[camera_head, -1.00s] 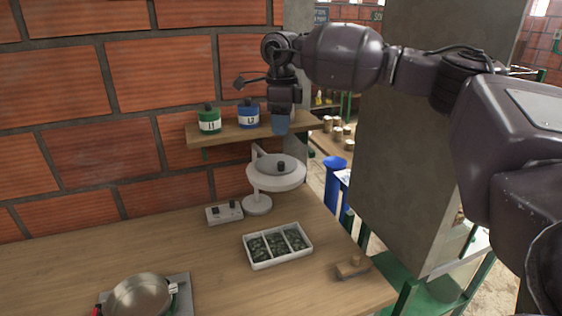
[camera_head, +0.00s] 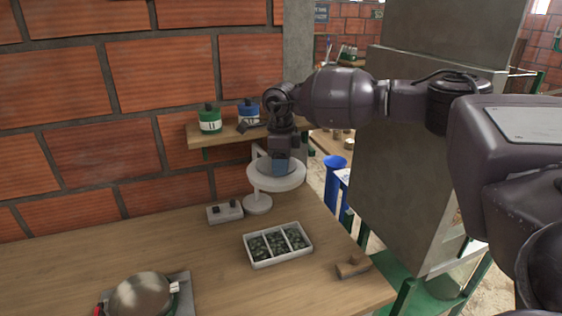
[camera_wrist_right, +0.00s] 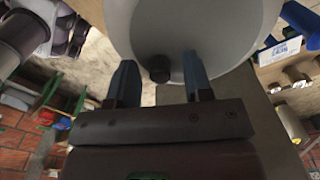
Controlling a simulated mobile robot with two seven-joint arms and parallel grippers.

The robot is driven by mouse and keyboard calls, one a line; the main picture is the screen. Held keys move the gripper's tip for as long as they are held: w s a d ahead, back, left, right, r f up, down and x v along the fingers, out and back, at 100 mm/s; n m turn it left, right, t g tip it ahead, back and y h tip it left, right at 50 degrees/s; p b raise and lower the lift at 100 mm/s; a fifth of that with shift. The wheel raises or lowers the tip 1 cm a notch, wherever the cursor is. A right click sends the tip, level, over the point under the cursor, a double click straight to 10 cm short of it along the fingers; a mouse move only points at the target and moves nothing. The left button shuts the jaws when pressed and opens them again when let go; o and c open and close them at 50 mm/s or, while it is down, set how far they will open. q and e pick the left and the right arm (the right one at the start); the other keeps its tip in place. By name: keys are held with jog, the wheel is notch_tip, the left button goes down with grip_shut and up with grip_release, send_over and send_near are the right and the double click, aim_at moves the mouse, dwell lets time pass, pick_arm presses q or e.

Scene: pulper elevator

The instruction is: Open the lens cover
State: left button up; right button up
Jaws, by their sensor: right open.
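A white lamp-like magnifier (camera_head: 293,182) stands on the table by the wall, with a round head on a short stand. Its round grey lens cover with a dark knob faces up and is mostly hidden behind my right gripper in the head view. In the right wrist view the pale cover (camera_wrist_right: 195,30) fills the top, and its dark knob (camera_wrist_right: 159,70) shows between the fingertips. My right gripper (camera_head: 281,170) points down over the cover, its blue fingers apart. It also shows in the right wrist view (camera_wrist_right: 159,80). Contact with the knob cannot be told. My left gripper is out of view.
A small white switch box (camera_head: 224,212) and a three-part white tray (camera_head: 278,262) stand near the magnifier. A shelf (camera_head: 205,139) with green and blue jars (camera_head: 209,121) is behind. A metal pot (camera_head: 140,297) is at the lower left. A grey pillar (camera_head: 400,170) stands right.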

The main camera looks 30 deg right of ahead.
grip_shut()
jog(key=shift+r, duration=0.1)
dwell(0.3)
jog(key=shift+w+r, duration=0.15)
jog(key=shift+r, duration=0.1)
